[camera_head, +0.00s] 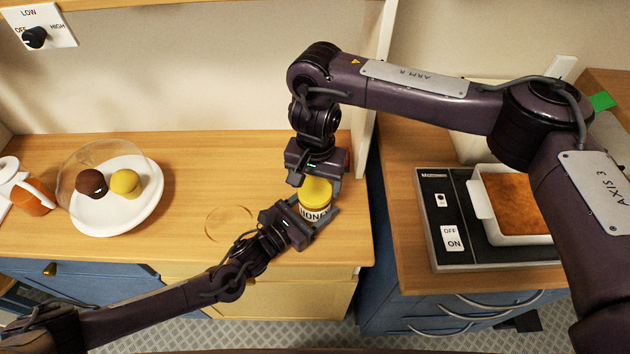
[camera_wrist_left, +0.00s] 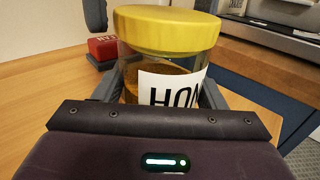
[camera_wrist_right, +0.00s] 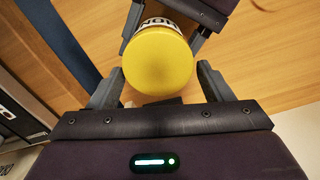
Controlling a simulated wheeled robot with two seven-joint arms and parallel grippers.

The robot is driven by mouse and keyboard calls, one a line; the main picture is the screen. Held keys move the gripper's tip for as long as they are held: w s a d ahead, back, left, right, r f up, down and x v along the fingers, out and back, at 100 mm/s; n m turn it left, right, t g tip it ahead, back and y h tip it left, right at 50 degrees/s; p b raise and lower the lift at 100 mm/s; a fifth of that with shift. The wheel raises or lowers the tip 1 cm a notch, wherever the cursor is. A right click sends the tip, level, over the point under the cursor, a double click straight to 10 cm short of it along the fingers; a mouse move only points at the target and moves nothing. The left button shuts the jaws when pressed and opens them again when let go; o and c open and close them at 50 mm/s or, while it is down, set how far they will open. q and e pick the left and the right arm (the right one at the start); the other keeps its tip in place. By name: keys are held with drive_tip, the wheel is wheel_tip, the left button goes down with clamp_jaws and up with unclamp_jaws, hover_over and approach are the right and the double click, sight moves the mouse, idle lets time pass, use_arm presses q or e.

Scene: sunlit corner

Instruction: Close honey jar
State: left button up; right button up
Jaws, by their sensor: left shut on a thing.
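The honey jar (camera_head: 313,214) stands upright near the right end of the wooden counter; its white label (camera_wrist_left: 172,90) faces my left gripper. The yellow lid (camera_wrist_left: 167,28) sits on top of the jar, and shows from above in the right wrist view (camera_wrist_right: 158,60). Whether it is screwed tight cannot be told. My left gripper (camera_head: 314,218) is shut around the jar's body from the front left. My right gripper (camera_head: 317,181) points down over the lid. Its fingers (camera_wrist_right: 160,86) are spread wider than the lid, with gaps visible, not touching it.
A clear round disc (camera_head: 230,223) lies left of the jar. A red box (camera_wrist_left: 103,46) stands behind it. Right, beyond a gap, a white baking dish (camera_head: 482,200) sits on a black appliance.

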drive_tip(key=shift+o, duration=1.2)
drive_tip(key=shift+s, duration=0.1)
drive_tip(key=shift+c, duration=0.4)
